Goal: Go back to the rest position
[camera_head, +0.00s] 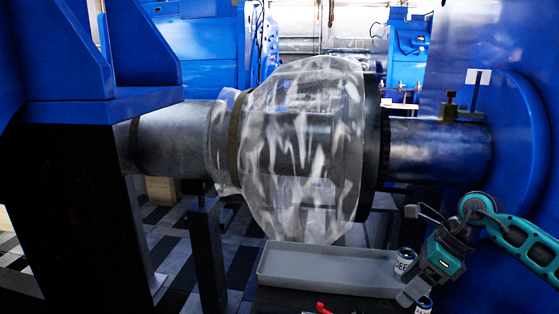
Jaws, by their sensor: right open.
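My right gripper (413,291) is at the lower right, at the end of a teal and grey arm that comes in from the right. It points down and left and is open. A white can with dark lettering (404,261) stands beside it at the right end of the grey tray. Part of a second can (424,305) shows below the gripper at the bottom edge. I cannot tell whether the gripper touches either can. My left gripper is not in view.
The shallow grey tray (325,257) lies on a dark surface and looks empty. A red object (322,308) shows at the bottom edge. A large shaft (440,148) with a clear plastic-wrapped section (300,140) spans behind. Blue machine housings (480,50) flank it.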

